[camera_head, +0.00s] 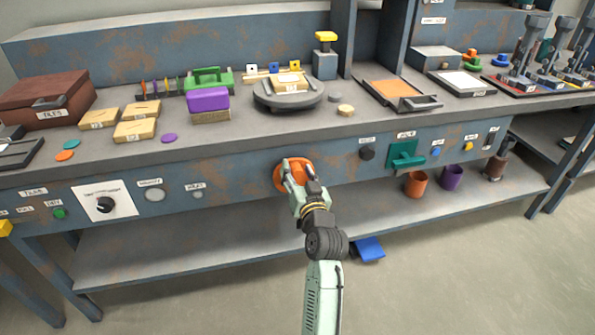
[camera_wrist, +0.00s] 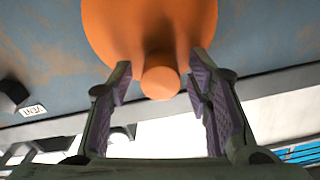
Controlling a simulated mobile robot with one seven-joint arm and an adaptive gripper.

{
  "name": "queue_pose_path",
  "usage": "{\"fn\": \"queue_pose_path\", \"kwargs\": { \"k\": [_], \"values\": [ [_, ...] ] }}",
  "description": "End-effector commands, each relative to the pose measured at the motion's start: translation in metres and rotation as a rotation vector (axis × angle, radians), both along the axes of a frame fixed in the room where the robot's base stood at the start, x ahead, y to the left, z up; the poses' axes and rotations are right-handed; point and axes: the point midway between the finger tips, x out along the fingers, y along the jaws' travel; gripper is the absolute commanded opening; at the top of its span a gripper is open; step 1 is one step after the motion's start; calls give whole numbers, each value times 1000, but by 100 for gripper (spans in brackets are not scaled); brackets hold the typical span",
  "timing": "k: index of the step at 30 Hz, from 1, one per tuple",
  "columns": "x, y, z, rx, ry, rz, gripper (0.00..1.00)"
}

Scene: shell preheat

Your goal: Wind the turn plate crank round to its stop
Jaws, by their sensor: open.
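The turn plate crank is an orange disc (camera_head: 279,179) on the front panel of the bench, below the round turn plate (camera_head: 270,101). In the wrist view the orange disc (camera_wrist: 130,25) fills the top, and its round orange knob (camera_wrist: 160,78) sticks out toward me. My gripper (camera_head: 295,172) is in front of the crank and covers part of it in the head view. In the wrist view my gripper (camera_wrist: 160,85) is open, with one finger on each side of the knob. Gaps show between the knob and both finger pads. A wooden block lies on the turn plate.
A black knob (camera_head: 367,153) and a green lever plate (camera_head: 405,154) are on the panel to the right. A white dial plate (camera_head: 103,201) is to the left. A lower shelf (camera_head: 180,255) runs beneath, with orange and purple cups on its right part. A blue item (camera_head: 369,249) lies below the shelf edge.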

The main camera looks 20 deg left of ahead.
Motion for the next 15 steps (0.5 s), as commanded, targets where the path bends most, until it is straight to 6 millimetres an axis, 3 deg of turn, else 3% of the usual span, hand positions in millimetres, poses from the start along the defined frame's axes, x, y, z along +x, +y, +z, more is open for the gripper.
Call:
{"fn": "queue_pose_path", "kwargs": {
  "k": [8,15],
  "values": [
    [2,2,0,0,0,1,46],
    [1,1,0,0,0,1,31]
  ]
}}
